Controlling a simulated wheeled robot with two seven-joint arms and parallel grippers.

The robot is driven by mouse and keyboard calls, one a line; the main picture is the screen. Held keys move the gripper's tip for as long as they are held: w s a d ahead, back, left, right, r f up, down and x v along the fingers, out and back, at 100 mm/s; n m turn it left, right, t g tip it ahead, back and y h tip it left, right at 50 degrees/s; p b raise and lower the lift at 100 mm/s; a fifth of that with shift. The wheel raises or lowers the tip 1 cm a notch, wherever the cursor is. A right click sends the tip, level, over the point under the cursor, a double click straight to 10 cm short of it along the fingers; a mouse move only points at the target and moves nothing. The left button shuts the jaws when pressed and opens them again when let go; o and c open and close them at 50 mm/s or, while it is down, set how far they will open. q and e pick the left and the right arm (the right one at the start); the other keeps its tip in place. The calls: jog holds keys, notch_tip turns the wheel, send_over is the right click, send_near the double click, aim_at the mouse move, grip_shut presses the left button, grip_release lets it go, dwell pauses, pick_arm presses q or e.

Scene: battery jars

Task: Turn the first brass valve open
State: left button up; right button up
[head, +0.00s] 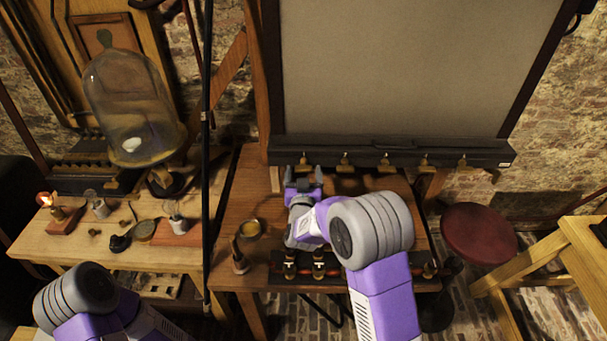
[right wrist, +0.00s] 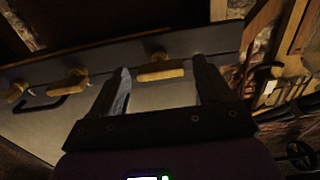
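A row of several small brass valves sits along the dark ledge (head: 400,152) under the large grey panel. The leftmost brass valve (head: 304,160) is just beyond the fingertips of my right gripper (head: 303,170). In the right wrist view my right gripper (right wrist: 162,88) is open, its two dark fingers on either side of that brass valve's handle (right wrist: 160,73). The handle lies crosswise between the fingers; I cannot tell whether they touch it. Another brass valve (right wrist: 67,82) is to its left in that view. My left arm shows at the lower left, its gripper out of frame.
The wooden table (head: 235,210) under the panel holds a small brass dish (head: 250,229) and a dark rack with brass fittings (head: 290,266). A glass bell jar (head: 130,105) stands at left. A red stool (head: 478,234) is at right. A black upright pole (head: 206,150) stands left of the panel.

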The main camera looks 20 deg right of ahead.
jog(key=c, duration=0.9)
jog(key=shift+n, duration=0.3)
jog(key=n, duration=0.3)
jog(key=shift+n, duration=0.3)
jog(key=n+p, duration=0.1)
jog(key=n, duration=0.2)
jog(key=shift+a+n, duration=0.1)
jog(key=shift+n, duration=0.2)
jog(key=n+p, duration=0.1)
jog(key=n, duration=0.4)
jog(key=shift+p, duration=0.35)
jog(key=n+p, duration=0.1)
jog(key=n, duration=0.4)
